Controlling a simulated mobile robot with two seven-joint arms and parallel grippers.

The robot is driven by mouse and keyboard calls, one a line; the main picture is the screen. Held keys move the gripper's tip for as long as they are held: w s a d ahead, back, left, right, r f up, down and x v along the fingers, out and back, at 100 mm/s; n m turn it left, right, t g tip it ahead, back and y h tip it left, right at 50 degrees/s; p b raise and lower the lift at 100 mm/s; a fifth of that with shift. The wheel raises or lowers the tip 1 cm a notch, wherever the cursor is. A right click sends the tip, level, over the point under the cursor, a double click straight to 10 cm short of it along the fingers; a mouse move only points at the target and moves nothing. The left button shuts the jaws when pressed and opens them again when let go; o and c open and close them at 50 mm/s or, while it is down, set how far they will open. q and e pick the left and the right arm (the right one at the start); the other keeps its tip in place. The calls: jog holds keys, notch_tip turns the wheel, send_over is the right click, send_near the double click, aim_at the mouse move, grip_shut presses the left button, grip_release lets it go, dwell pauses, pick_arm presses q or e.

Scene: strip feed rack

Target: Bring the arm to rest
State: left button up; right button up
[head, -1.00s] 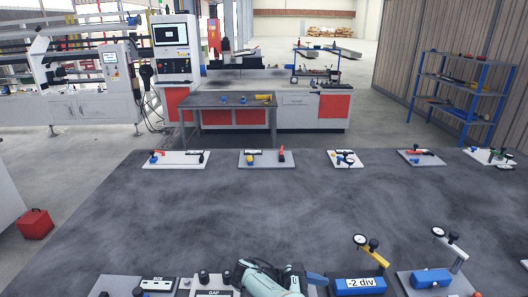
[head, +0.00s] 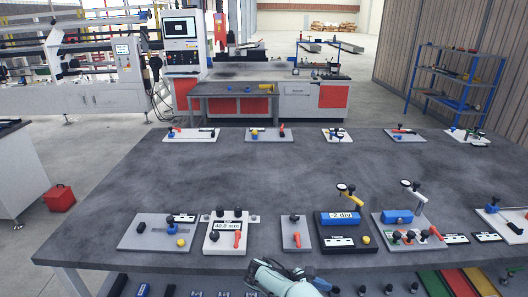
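One of my arms shows as a pale teal link (head: 280,280) with dark joints at the bottom middle of the head view, in front of the table's near edge. No gripper fingers can be made out on it. I cannot tell whether it is the left or the right arm. My other arm is not in view. The grey table (head: 250,180) stands in front of me, and the visible link overlaps only its near edge and the space below.
Along the near edge stand a gauge block reading 40.0 mm (head: 227,236), a blue block marked -2 div (head: 340,218) and a dial-gauge fixture (head: 397,216). Several small plates line the far edge. The table's middle is clear. A red box (head: 60,198) lies on the floor.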

notch_tip(320, 180, down, 11)
jog(key=s+d+g+y, duration=0.1)
jog(key=s+d+y, duration=0.1)
jog(key=y, duration=0.1)
jog(key=s+a+f+m+g+y, duration=0.25)
jog(key=s+f+m+y, duration=0.3)
jog(key=s+f, duration=0.8)
jog(key=s+a+f+m+t+y, duration=0.1)
jog(key=s+f+m+y, duration=0.2)
jog(key=s+m, duration=0.4)
jog(key=s+a+f+m+t+y, duration=0.1)
jog(key=s+a+f+m+y, duration=0.1)
jog(key=s+m, duration=0.5)
jog(key=shift+s+a+f+m+t+y, duration=0.35)
jog(key=shift+f+m+y, duration=0.65)
jog(key=shift+m, duration=0.35)
jog(key=shift+r, duration=0.1)
